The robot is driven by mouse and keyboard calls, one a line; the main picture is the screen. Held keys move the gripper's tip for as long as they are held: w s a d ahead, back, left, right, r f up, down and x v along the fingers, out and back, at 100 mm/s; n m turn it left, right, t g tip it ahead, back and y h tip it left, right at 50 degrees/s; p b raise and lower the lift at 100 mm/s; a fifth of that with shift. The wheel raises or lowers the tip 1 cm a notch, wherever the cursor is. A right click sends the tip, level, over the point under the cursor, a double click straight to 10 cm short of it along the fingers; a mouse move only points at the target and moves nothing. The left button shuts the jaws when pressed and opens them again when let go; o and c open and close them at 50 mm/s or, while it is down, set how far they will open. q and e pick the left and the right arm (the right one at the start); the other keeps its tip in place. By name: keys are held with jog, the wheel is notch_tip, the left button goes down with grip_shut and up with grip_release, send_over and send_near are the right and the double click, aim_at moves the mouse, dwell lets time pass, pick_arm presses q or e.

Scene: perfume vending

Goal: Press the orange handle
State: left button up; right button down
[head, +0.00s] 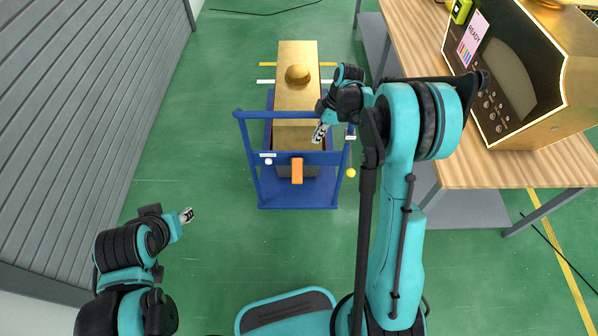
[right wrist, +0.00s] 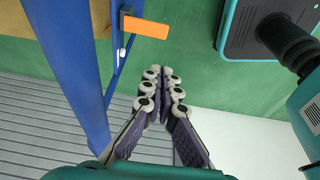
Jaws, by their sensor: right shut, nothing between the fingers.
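The orange handle (head: 297,170) hangs on the near side of a blue frame (head: 262,170), low in the middle of the head view. It also shows at the top of the right wrist view (right wrist: 146,28), fixed beside a blue post. My right gripper (head: 319,134) is shut and empty, above the frame's right part and a little beyond and right of the handle in the head view. In the right wrist view its fingertips (right wrist: 161,73) are together and apart from the handle. My left gripper (head: 187,216) is low at the left, far from the handle; its jaws are too small to tell.
A gold box with a round knob (head: 297,74) stands in the blue frame. At the right, a wooden table (head: 455,165) carries a gold machine (head: 515,75). A grey slatted wall (head: 90,110) runs along the left. The green floor (head: 225,260) near the frame is clear.

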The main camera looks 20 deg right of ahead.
aim_at(297, 179)
jog(key=b+x, duration=0.2)
jog(key=x, duration=0.5)
jog(key=b+x, duration=0.3)
jog(key=x, duration=0.5)
jog(key=b+x, duration=0.2)
jog(key=x, duration=0.6)
jog(key=shift+s+d+f+b, duration=0.15)
jog(key=shift+s+d+b, duration=0.15)
jog(key=shift+d, duration=0.1)
jog(key=shift+f, duration=0.45)
